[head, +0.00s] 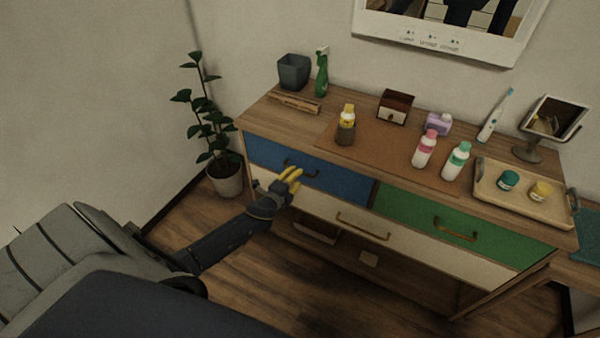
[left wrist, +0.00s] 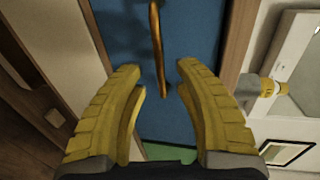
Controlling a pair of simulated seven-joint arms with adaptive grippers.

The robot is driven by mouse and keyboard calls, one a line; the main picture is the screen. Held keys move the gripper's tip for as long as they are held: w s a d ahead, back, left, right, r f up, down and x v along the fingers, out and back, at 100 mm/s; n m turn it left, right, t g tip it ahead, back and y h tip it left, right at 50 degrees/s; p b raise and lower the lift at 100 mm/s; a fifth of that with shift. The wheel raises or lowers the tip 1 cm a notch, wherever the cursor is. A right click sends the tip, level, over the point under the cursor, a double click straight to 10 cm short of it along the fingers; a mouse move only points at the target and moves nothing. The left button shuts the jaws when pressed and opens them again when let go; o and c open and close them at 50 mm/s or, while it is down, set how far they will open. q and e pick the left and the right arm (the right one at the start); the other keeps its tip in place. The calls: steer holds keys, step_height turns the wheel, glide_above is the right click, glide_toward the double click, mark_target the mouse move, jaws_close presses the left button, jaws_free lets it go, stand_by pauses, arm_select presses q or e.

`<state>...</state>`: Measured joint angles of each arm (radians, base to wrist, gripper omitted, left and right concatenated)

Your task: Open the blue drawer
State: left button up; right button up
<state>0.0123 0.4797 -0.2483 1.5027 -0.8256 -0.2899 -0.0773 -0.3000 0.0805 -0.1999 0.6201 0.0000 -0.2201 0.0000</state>
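The blue drawer (head: 345,184) is the upper left drawer of a wooden dresser and looks closed. Its curved brass handle (head: 301,169) is on its front, partly behind my gripper in the head view. My left gripper (head: 293,178) is in front of the blue drawer, close to the handle. In the left wrist view, the left gripper (left wrist: 160,85) has its yellow fingers apart, with the handle (left wrist: 157,50) ahead between them and the blue drawer front (left wrist: 190,55) behind. Contact with the handle does not show. My right gripper is in neither view.
A green drawer (head: 465,228) is to the right and cream drawers (head: 350,222) are below. Bottles, a tray (head: 525,200), a brown box (head: 395,106) and a grey bin (head: 293,72) stand on the dresser top. A potted plant (head: 226,178) stands left of the dresser.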

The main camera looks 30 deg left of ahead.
arm_select(q)
steer(key=shift+x, duration=2)
jaws_close()
